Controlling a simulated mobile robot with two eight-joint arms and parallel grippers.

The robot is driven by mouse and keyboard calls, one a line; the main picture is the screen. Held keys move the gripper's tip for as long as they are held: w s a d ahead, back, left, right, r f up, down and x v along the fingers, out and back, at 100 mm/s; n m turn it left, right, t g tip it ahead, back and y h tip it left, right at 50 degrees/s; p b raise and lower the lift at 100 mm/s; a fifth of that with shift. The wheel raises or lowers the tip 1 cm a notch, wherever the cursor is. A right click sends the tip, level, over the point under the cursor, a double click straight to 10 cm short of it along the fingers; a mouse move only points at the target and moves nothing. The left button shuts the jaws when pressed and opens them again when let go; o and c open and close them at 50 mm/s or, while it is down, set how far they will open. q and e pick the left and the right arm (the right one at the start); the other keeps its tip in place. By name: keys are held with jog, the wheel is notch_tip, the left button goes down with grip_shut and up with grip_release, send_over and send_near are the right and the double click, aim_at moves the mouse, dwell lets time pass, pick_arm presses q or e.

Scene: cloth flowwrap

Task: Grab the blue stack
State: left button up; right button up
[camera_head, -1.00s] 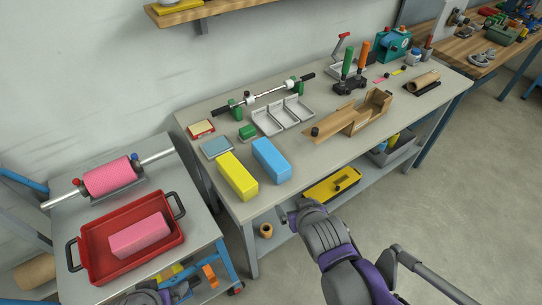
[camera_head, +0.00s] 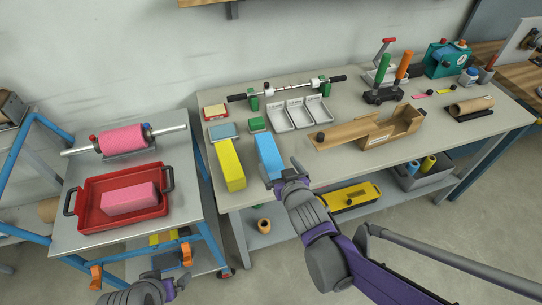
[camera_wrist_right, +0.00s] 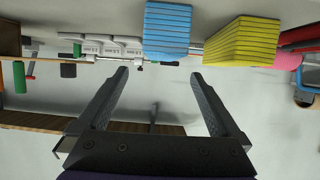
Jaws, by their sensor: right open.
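The blue stack (camera_head: 268,152) is a long block of layered cloth lying on the grey workbench, right of the yellow stack (camera_head: 230,165). My right gripper (camera_head: 282,174) is at the bench's front edge, by the near end of the blue stack, and partly covers it. In the right wrist view, which looks upside down, the open jaws (camera_wrist_right: 161,74) are empty and the blue stack (camera_wrist_right: 167,32) shows beyond the fingertips. The gap between them is hard to judge. My left gripper (camera_head: 150,288) is low at the bottom edge, away from the stacks; its jaws are unclear.
A wooden folding box (camera_head: 375,133) stands right of the blue stack, with metal trays (camera_head: 298,115) behind. A red tray (camera_head: 90,217) with a pink stack (camera_head: 130,198) sits on the left cart. A lower shelf holds a yellow box (camera_head: 350,196).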

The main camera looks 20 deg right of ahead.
aim_at(269, 152)
jog(key=x, duration=0.2)
jog(key=b+x, duration=0.1)
jog(key=x, duration=0.2)
jog(key=shift+a, duration=0.2)
jog(key=shift+b+x, duration=0.3)
jog(key=shift+x, duration=2.7)
jog(key=shift+c, duration=0.3)
jog(key=c, duration=1.3)
